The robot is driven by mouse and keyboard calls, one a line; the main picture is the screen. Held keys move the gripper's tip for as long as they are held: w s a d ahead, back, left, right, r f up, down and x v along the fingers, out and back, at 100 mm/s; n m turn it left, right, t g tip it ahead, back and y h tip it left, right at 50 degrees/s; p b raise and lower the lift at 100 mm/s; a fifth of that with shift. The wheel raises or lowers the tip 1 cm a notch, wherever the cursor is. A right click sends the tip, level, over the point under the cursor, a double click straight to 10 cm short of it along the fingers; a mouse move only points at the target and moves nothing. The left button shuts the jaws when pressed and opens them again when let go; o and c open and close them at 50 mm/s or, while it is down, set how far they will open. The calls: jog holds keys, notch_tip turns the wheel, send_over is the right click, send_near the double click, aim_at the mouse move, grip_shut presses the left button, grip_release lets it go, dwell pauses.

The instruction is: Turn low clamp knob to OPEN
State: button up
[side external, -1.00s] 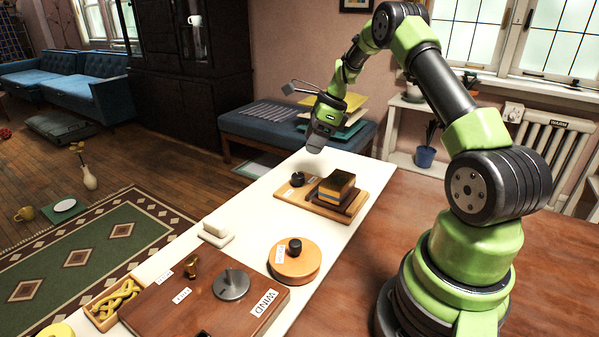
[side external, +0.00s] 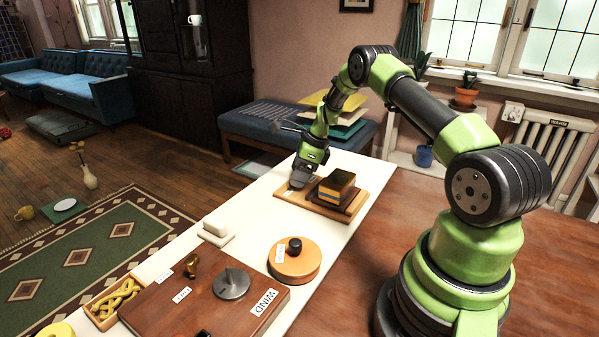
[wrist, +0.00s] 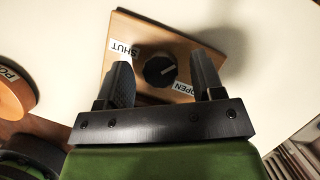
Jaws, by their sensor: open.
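The low clamp knob (wrist: 160,70) is round and black on a wooden board (wrist: 150,30) in the wrist view. A pale pointer line on it points right and slightly up in the picture. The SHUT label (wrist: 122,48) lies to its upper left and the OPEN label (wrist: 184,89) to its lower right. My gripper (wrist: 163,64) is open, with one finger on each side of the knob; I cannot tell whether they touch it. In the side view my gripper (side external: 298,184) is low over the board's left end (side external: 284,195) and hides the knob.
A book-like block (side external: 337,187) sits on the same board, close right of my gripper. Nearer are a round wooden piece with a black knob (side external: 294,262), a white block (side external: 216,230) and a brown WIND panel (side external: 190,311). White counter (side external: 250,215) lies bare between them.

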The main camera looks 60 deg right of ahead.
jog(key=c, duration=0.9)
jog(key=shift+n, duration=0.3)
jog(key=n+g+y, duration=0.1)
jog(key=n, duration=0.2)
jog(key=shift+d+n+g+y, duration=0.1)
jog(key=shift+n+g+y, duration=0.4)
jog(key=shift+n, duration=1.4)
